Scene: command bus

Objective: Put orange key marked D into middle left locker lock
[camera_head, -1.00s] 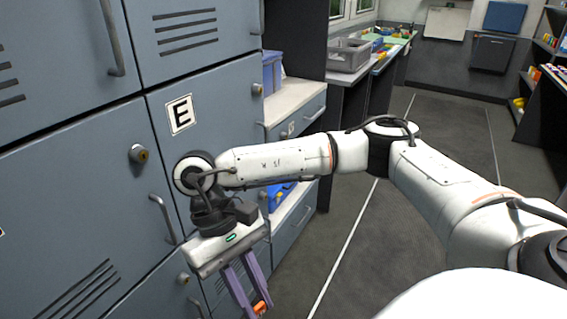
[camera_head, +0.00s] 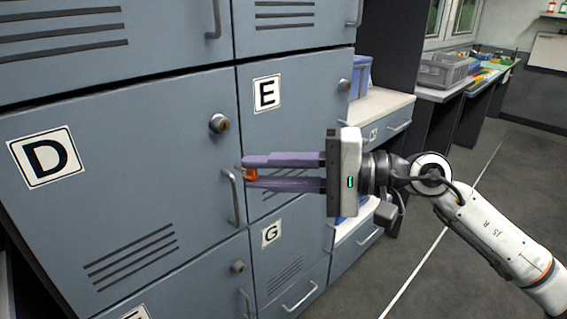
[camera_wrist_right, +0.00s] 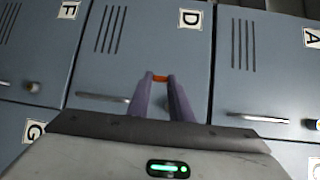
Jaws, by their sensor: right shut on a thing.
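The middle left locker door carries a D label (camera_head: 45,157). Its lock (camera_head: 219,123) is a round metal cylinder near the door's upper right edge, above the door handle (camera_head: 232,197). My right gripper (camera_head: 248,173) points left with its purple fingers shut on the small orange key (camera_head: 250,174). The key is at the fingertips, below and right of the lock in the head view. The key also shows in the right wrist view (camera_wrist_right: 160,78), before the D door (camera_wrist_right: 150,40). The key's marking cannot be read. My left gripper is out of view.
The E locker (camera_head: 295,120) is right of the D door, with the G locker (camera_head: 271,235) below it. Door handles stick out from the lockers. A white counter (camera_head: 385,105) and a grey bin (camera_head: 445,70) stand farther right. The floor at right is clear.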

